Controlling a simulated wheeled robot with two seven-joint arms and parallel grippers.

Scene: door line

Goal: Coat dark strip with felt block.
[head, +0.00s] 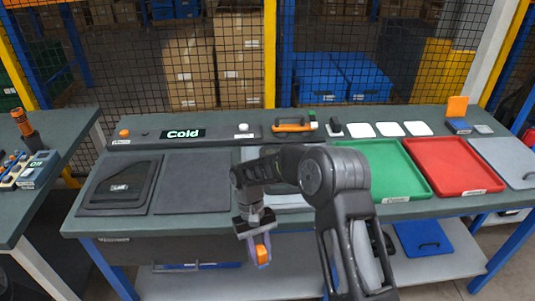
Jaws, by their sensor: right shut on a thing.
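My right gripper (255,238) hangs over the front edge of the workbench and points down. It is shut on a small orange block (263,254), mostly hidden by the fingers; I cannot tell whether it is the felt block. A dark door panel (102,198) with a raised black border and a small label lies at the left of the bench. A plain dark grey mat (195,182) lies to its right. I cannot make out a separate dark strip for sure. My right arm hides part of the bench middle. My left gripper is not in view.
An orange-handled tool (292,126) and several white pads (390,129) lie along the back. A green tray (400,178), a red tray (456,168) and a grey tray (510,158) fill the right.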

